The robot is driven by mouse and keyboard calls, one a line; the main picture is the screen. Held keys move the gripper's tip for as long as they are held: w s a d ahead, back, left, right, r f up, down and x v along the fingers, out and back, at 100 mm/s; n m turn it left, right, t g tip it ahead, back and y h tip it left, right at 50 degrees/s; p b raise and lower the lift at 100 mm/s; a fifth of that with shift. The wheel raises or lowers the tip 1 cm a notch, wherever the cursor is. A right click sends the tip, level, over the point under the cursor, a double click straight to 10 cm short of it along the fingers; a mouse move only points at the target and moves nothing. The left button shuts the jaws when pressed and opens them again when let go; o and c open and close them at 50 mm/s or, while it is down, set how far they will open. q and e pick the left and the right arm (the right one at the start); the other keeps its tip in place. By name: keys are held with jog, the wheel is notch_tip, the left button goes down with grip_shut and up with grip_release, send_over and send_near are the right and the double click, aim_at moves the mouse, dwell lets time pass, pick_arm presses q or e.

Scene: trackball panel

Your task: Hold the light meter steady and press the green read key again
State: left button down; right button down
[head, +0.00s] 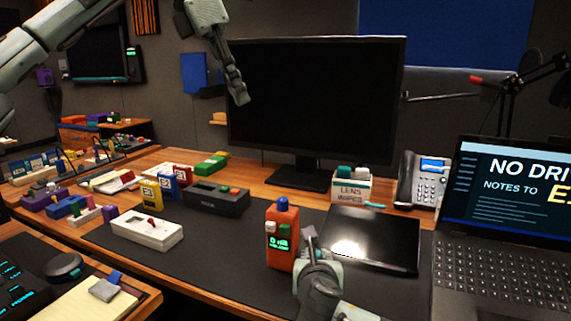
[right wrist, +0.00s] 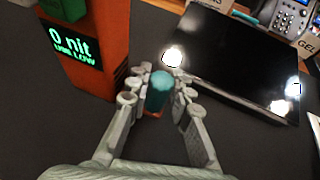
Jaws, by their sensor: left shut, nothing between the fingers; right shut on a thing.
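The orange light meter (head: 284,262) stands upright on the dark mat, with a blue knob on top. In the right wrist view, the display (right wrist: 71,47) reads "0 nit" and "USB LOW". My right gripper (right wrist: 158,90) is beside the meter, shut on a teal cylinder (right wrist: 159,88) with orange beneath it. I cannot tell whether the cylinder belongs to the meter. My left gripper (head: 240,95) is shut and empty, raised before the monitor, well above the meter.
A black tablet (head: 375,238) lies right of the meter and a laptop (head: 500,240) stands farther right. The monitor (head: 315,100) and a lens wipes box (head: 350,190) are behind. A white box (head: 147,232) lies left, with bare mat between it and the meter.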

pick_arm(q)
jog(key=shift+f, duration=0.1)
dwell(0.7)
jog(key=m+g+h, duration=0.2)
jog(key=h, duration=0.2)
send_over(285, 230)
notch_tip(285, 230, down, 11)
jog(key=s+d+f+n+h, duration=0.1)
jog(key=s+d+f+h, duration=0.2)
jog(key=d+f+h, duration=0.3)
jog(key=a+f+n+t+h, duration=0.1)
jog(key=f, duration=0.1)
jog(key=a+f+n+t+h, duration=0.1)
jog(key=a+n+h, duration=0.1)
jog(key=s+a+f+n+t+h, duration=0.1)
jog(key=f+n, duration=0.1)
jog(key=shift+a+f+t+h, duration=0.3)
jog(key=shift+f+h, duration=0.05)
jog(key=shift+h, duration=0.05)
jog(key=s+a+f+n+t+h, duration=0.1)
jog(key=s+a+f+n+t, duration=0.4)
jog(key=n, duration=0.6)
jog(key=s+a+t, duration=0.2)
jog(key=t, duration=0.1)
jog(key=shift+s+f+n, duration=0.3)
jog(key=shift+s+f, duration=0.05)
jog(key=shift+s, duration=0.05)
jog(key=shift+w, duration=0.1)
jog(key=w+d, duration=0.3)
jog(key=w, duration=0.5)
